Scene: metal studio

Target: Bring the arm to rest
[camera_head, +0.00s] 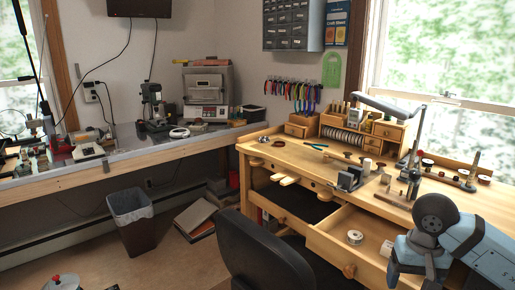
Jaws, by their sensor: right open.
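My right arm (484,244), light blue with a dark round joint, comes in at the bottom right, in front of the wooden workbench (290,153). My right gripper (412,262) hangs below that joint, close to the bench's drawer front in the picture. It is open, and I see nothing held in it. Its fingertips are partly hidden at the lower edge.
An open drawer (335,243) juts out from the bench, near my right arm in the picture. A black chair (262,252) stands before the bench.

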